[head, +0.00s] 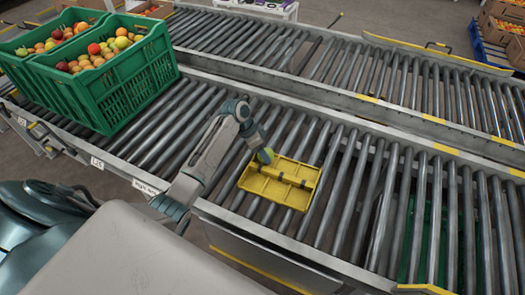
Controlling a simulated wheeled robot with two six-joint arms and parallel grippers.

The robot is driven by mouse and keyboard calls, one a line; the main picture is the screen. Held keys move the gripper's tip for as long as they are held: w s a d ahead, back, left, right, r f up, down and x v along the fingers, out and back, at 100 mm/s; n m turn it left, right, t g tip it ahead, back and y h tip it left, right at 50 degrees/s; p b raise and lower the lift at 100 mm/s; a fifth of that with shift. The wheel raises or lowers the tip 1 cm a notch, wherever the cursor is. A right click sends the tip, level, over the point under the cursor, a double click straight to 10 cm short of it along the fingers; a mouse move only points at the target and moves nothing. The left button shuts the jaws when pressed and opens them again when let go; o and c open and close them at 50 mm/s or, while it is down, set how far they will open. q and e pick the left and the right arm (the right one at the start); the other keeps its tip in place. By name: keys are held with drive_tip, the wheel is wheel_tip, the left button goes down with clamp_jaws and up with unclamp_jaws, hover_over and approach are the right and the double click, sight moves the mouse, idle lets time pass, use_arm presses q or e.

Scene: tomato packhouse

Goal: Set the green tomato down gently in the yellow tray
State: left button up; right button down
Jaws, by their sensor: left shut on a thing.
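The yellow tray (262,187) lies on the roller conveyor in the middle of the head view. My left gripper (265,156) is over the tray's far left edge and is shut on the green tomato (267,155). The tomato is small and partly hidden by the gripper. I cannot tell whether it touches the tray. Dark marks or gaps show on the tray's inside. My right gripper is not in view.
Two green crates of mixed tomatoes stand on the conveyor at the left; the nearer crate (120,85) is close to my left arm. A second roller line (400,75) runs behind. Bare rollers (370,185) lie right of the tray. Boxes on a blue pallet (488,48) are at the far right.

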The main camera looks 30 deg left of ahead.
use_arm(q)
drive_tip(key=shift+p, duration=0.45)
idle(0.4)
drive_tip(key=o, duration=0.8)
drive_tip(key=c, duration=0.3)
